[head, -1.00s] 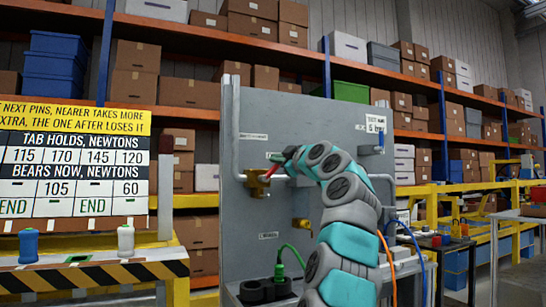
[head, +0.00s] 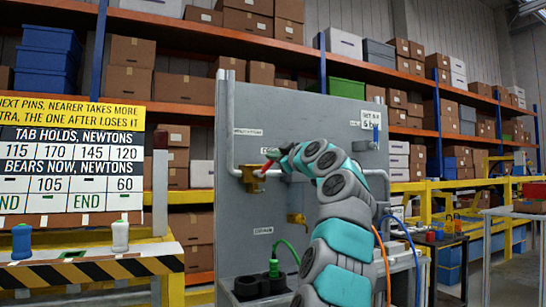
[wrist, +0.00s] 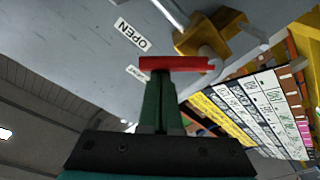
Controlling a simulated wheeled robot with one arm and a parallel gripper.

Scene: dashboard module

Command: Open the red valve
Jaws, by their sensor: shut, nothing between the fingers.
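The red valve is a brass body (head: 252,178) on a white pipe at the left of the grey panel, with a red lever (head: 266,167). In the wrist view, the red lever (wrist: 178,63) lies across in front of my fingertips, with the brass body (wrist: 212,35) behind it. My gripper (head: 275,156) is at the lever, its green fingers (wrist: 158,85) shut together with nothing between them. The fingertips look close against the lever; I cannot tell whether they touch.
The grey panel (head: 300,120) stands upright, with a lower brass fitting (head: 296,218) and a green plug and cable (head: 275,262). A striped bench (head: 80,272) with a number board stands left. Shelves fill the back.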

